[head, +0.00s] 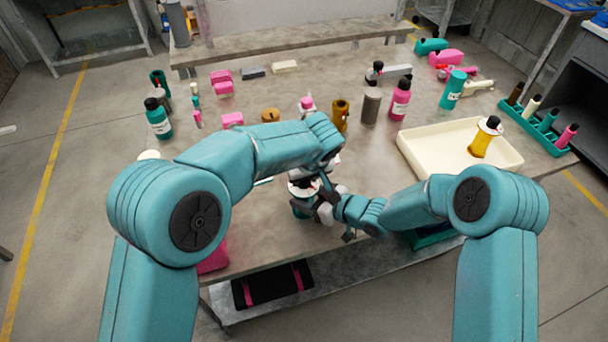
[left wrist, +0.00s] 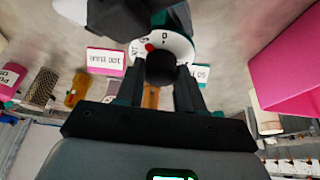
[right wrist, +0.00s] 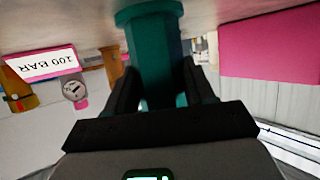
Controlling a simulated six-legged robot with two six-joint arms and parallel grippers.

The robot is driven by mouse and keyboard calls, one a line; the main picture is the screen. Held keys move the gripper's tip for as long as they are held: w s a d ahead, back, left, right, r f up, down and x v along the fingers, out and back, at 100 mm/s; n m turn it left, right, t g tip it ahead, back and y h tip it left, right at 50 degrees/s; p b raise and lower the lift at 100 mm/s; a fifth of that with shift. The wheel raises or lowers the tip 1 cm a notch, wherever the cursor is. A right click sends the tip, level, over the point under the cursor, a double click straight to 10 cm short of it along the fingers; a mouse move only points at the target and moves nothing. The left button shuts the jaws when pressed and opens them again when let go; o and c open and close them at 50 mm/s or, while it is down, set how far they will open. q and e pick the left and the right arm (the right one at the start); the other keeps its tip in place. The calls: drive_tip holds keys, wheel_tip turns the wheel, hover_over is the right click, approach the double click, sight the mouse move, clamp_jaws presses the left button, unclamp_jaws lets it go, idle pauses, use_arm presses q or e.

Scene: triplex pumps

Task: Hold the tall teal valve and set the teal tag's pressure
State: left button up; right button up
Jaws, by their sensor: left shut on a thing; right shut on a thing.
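The tall teal valve stands at the bench's near middle, mostly hidden by my arms in the head view. Its teal body (right wrist: 155,50) fills the right wrist view's middle, and my right gripper (right wrist: 160,85) is shut around it. Its white dial (left wrist: 152,45) with a red mark and its black knob (left wrist: 160,68) show in the left wrist view. My left gripper (left wrist: 160,93) is shut on the black knob. In the head view my right gripper (head: 325,208) is beside the valve, low down. A teal tag (left wrist: 201,72) is partly hidden behind the left fingers; its full number is unreadable.
A pink tag (left wrist: 105,62) reads 100 BAR. A large pink block (right wrist: 265,42) is close to the right. Bottles and parts cover the back of the bench; a teal rack (head: 535,130) is at right.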

use_arm(q)
drive_tip(key=o, duration=1)
drive_tip(key=shift+o, duration=0.2)
drive_tip(key=shift+r, duration=0.1)
drive_tip(key=v, duration=1.2)
use_arm(e)
drive_tip(key=o, duration=1.4)
